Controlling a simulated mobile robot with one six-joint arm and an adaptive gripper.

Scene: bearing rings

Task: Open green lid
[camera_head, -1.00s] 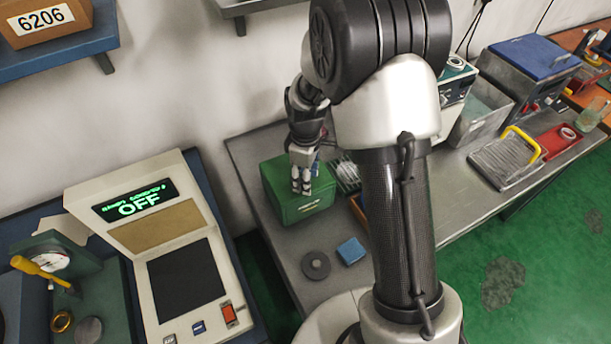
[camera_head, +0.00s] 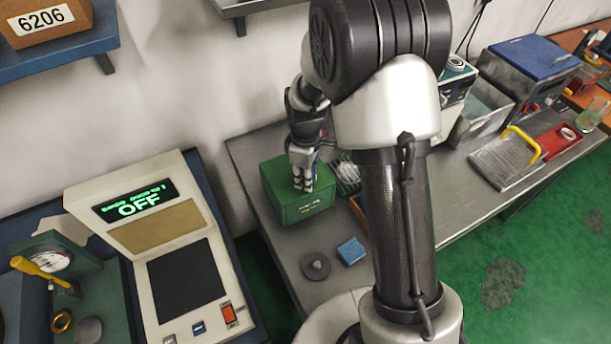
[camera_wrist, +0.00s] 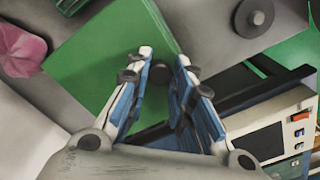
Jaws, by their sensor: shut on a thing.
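The green box with its green lid (camera_head: 272,180) stands on the grey bench in the head view. My gripper (camera_head: 302,186) points down at the lid's top. In the wrist view the green lid (camera_wrist: 100,55) fills the upper left middle, and a small dark round knob (camera_wrist: 158,73) shows between my fingers. My gripper (camera_wrist: 163,60) is shut on this knob. The lid appears to rest on the box; any small gap between them cannot be told.
On the grey bench (camera_head: 290,250), a dark round part (camera_head: 315,266) and a blue block (camera_head: 351,251) lie in front of the box. A slotted tray (camera_head: 347,176) sits close at the box's right.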

